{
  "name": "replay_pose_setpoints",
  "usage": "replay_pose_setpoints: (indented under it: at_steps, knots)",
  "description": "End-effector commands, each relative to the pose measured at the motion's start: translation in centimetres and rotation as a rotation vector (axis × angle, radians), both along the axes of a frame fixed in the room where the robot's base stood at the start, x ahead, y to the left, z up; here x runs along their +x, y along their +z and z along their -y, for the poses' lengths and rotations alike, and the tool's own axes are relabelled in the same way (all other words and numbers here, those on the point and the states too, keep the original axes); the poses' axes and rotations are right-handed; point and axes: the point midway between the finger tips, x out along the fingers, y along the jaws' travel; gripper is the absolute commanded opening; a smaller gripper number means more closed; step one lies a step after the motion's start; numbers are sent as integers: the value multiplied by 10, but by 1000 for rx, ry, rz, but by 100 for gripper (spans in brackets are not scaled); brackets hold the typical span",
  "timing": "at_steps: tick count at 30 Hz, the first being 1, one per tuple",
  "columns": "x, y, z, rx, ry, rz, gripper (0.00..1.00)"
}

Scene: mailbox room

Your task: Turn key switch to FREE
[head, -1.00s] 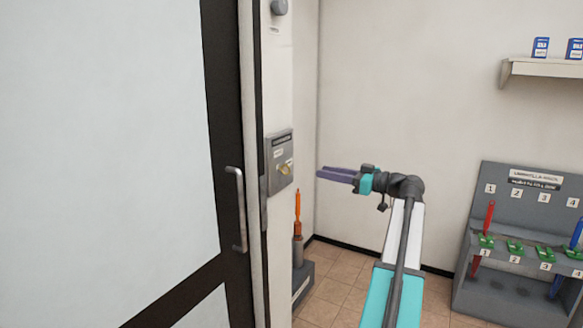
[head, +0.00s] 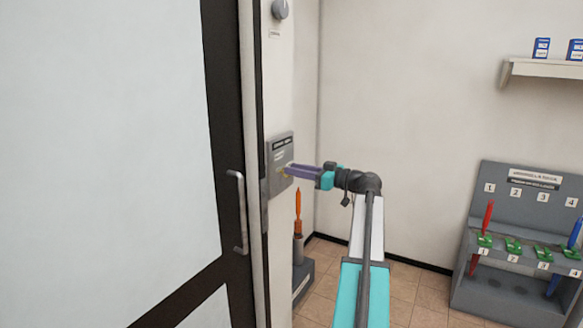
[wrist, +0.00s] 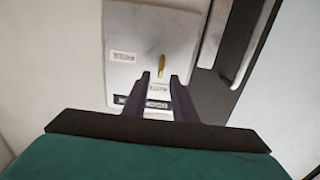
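The key switch is a grey plate (head: 279,150) on the narrow wall beside the door. It also shows in the wrist view (wrist: 180,35), upside down. Its brass key (wrist: 160,66) stands upright in that view. A small label (wrist: 123,57) left of the key seems to read FREE, and another (wrist: 158,87) below it is hard to read. My gripper (wrist: 160,76) is open, its two purple fingers either side of the key's line. Whether the fingertips reach around the key or stop just short is unclear. In the head view my gripper (head: 287,172) covers most of the key.
A glass door (head: 110,150) with a bar handle (head: 238,212) stands left of the plate. An orange umbrella (head: 298,215) stands in a holder below it. An umbrella rack (head: 520,215) is at the right, with a wall shelf (head: 545,68) above.

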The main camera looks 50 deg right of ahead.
Motion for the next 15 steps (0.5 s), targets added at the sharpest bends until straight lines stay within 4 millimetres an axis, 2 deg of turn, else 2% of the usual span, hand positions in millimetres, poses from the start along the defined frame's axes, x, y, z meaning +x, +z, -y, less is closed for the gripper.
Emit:
replay_pose_setpoints:
  at_steps: [6, 15]
  knots:
    - [17, 0, -4, 0, 0, 0, 25]
    - [19, -1, -4, 0, -1, 0, 25]
